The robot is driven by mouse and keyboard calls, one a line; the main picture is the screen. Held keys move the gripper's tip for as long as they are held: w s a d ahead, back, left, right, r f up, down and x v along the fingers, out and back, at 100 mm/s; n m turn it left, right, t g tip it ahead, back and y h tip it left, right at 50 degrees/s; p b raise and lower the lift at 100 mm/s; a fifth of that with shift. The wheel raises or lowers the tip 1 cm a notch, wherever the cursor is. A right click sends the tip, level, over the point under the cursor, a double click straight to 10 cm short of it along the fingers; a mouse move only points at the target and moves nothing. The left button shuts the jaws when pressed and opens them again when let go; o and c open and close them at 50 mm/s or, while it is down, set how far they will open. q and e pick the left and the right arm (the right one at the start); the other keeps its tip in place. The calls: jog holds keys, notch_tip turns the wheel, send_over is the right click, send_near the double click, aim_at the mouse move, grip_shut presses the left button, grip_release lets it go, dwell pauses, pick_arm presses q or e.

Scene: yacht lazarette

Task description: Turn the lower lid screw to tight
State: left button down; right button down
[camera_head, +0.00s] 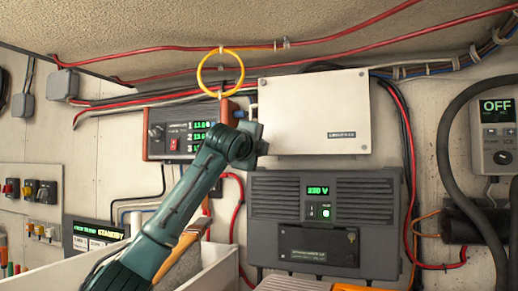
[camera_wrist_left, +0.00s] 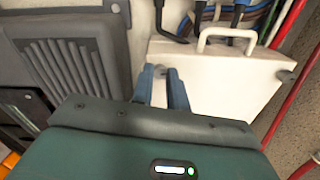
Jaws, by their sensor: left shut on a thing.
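The white box (camera_head: 315,110) with a flat lid is fixed to the wall, and it also shows in the wrist view (camera_wrist_left: 215,80). My left gripper (camera_head: 260,134) is at the lower left of this box. In the wrist view its two blue-grey fingers (camera_wrist_left: 163,78) are closed around the small grey lower lid screw (camera_wrist_left: 160,72) at the box edge. The screw is mostly covered by the fingers, so its turned position cannot be told. The upper lid screw (camera_wrist_left: 284,76) is at the box's other corner, clear of the gripper. My right gripper is out of view.
A grey inverter (camera_head: 325,220) is just below the box. An orange-edged meter unit (camera_head: 180,132) is left of it, partly behind my arm. A white handle (camera_wrist_left: 228,36) sticks out from the box's side. A yellow ring (camera_head: 221,73) and red cables run above.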

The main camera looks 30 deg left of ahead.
pick_arm(q)
jog(key=shift+m, duration=0.5)
jog(key=c, duration=1.4)
grip_release()
jog(key=shift+o, duration=0.2)
